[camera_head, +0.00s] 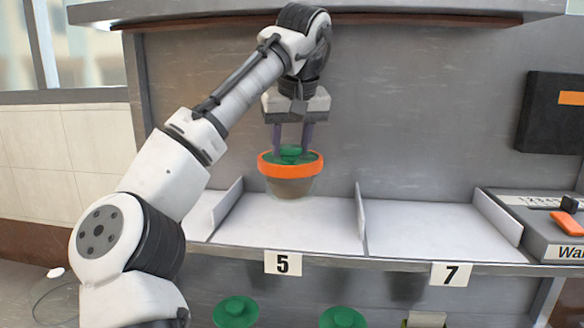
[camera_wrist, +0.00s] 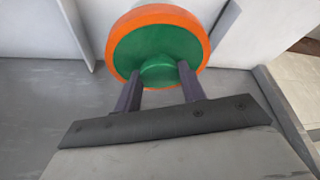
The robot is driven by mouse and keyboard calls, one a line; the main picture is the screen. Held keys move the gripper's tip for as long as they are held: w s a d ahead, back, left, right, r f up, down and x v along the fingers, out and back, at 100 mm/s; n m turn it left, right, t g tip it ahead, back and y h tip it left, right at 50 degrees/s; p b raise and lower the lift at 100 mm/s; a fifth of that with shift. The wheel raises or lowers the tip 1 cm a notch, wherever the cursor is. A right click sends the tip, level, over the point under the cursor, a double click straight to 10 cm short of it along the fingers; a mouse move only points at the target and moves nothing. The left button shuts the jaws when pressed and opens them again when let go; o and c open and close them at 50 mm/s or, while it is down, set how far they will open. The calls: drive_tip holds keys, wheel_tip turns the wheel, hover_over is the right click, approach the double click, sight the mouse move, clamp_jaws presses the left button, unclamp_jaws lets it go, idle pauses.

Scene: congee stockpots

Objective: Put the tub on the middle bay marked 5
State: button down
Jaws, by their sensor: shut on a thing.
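The tub (camera_head: 290,187) has a grey-brown body, an orange rim and a green lid with a round knob. My gripper (camera_head: 292,147) points down and is shut on the lid's knob. The tub is upright over the back part of the bay marked 5 (camera_head: 270,228); I cannot tell whether it touches the shelf. The wrist view shows the tub's green lid and orange rim (camera_wrist: 190,52) from above, with the gripper's fingers (camera_wrist: 159,88) on both sides of the knob. The tub's base is hidden there.
Upright dividers (camera_head: 361,215) stand on both sides of bay 5. The bay marked 7 (camera_head: 430,228), to the right, is empty. My arm partly hides the left bay. A control box (camera_head: 545,235) sits at far right. Green lids (camera_head: 236,311) show below the shelf.

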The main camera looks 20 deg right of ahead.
sight(293, 159)
drive_tip(key=x, duration=0.3)
drive_tip(key=shift+s+d, duration=0.15)
drive_tip(key=shift+s, duration=0.05)
drive_tip(key=shift+f+p, duration=0.35)
drive_tip(key=shift+f, duration=1.15)
drive_tip(key=shift+w+f+p, duration=0.15)
drive_tip(key=shift+f+p, duration=0.3)
drive_tip(key=shift+f, duration=0.05)
drive_tip(key=shift+d+f, duration=0.1)
drive_tip(key=shift+f, duration=0.15)
drive_tip(key=c, duration=0.8)
unclamp_jaws()
drive_tip(key=shift+c, duration=0.2)
